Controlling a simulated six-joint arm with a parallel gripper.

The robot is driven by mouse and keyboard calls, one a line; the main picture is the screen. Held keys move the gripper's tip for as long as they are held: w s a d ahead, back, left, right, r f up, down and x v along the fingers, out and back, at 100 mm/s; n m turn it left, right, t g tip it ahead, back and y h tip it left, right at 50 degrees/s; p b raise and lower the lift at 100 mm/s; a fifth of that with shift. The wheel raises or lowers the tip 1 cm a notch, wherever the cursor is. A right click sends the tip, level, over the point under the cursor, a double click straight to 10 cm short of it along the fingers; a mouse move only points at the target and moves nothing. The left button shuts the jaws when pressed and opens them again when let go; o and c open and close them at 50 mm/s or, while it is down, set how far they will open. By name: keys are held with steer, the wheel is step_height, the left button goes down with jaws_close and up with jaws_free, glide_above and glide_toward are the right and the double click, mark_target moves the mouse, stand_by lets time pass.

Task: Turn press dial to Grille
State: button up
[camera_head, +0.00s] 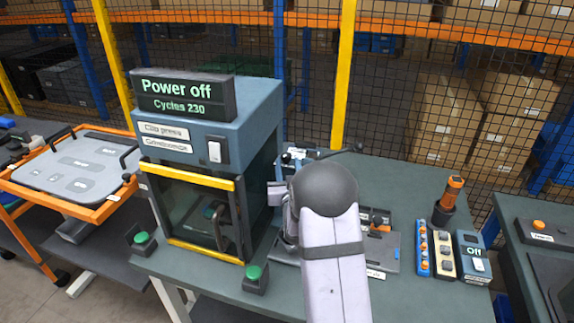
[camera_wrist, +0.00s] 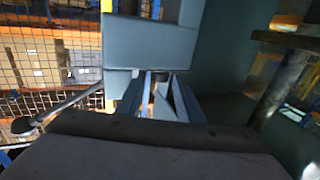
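The press (camera_head: 240,125) is a blue-grey cabinet with a yellow-edged clear front door. Its display (camera_head: 187,96) reads "Power off" and "Cycles 230". Below are two labels, the upper reading "Clip press", and a white rocker switch (camera_head: 214,151). I cannot make out a dial or its setting in either view. My arm stands at the press's right side and hides part of it. My gripper is mostly hidden there in the head view; in the wrist view the gripper (camera_wrist: 155,88) is close to blue-grey blocks and a wall. Its finger opening is unclear.
Green buttons (camera_head: 143,239) (camera_head: 254,274) stand at the press's front corners. An orange-framed trolley (camera_head: 50,203) is at left. A torch (camera_head: 448,195), button strips and a box reading "Off" (camera_head: 472,257) are right on the bench. A mesh fence (camera_head: 400,90) stands behind.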

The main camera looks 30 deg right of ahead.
steer(key=shift+b+v, duration=0.35)
steer(key=shift+v, duration=0.9)
steer(key=shift+o, duration=1.4)
steer(key=shift+d+r, duration=0.1)
steer(key=shift+r, duration=0.15)
steer(key=w+d+r+m+g+h+p, duration=0.1)
steer(key=w+d+r+p, duration=0.2)
steer(key=d+r, duration=0.15)
steer(key=w+d+r+h+p, duration=0.1)
steer(key=w+d+r+p, duration=0.1)
steer(key=d+r+p, duration=0.3)
steer(key=w+f+n+g+y+b, duration=0.1)
steer(key=w+f+g+y, duration=0.2)
steer(key=w+g, duration=0.1)
steer(key=s+a+r+n+g+y+p, duration=0.2)
steer(key=s+a+n+g+y, duration=0.2)
steer(key=s+a+g+y, duration=0.1)
steer(key=shift+s+a+r+g+y+p, duration=0.35)
steer(key=shift+s+a+g, duration=0.25)
steer(key=shift+a+g, duration=0.45)
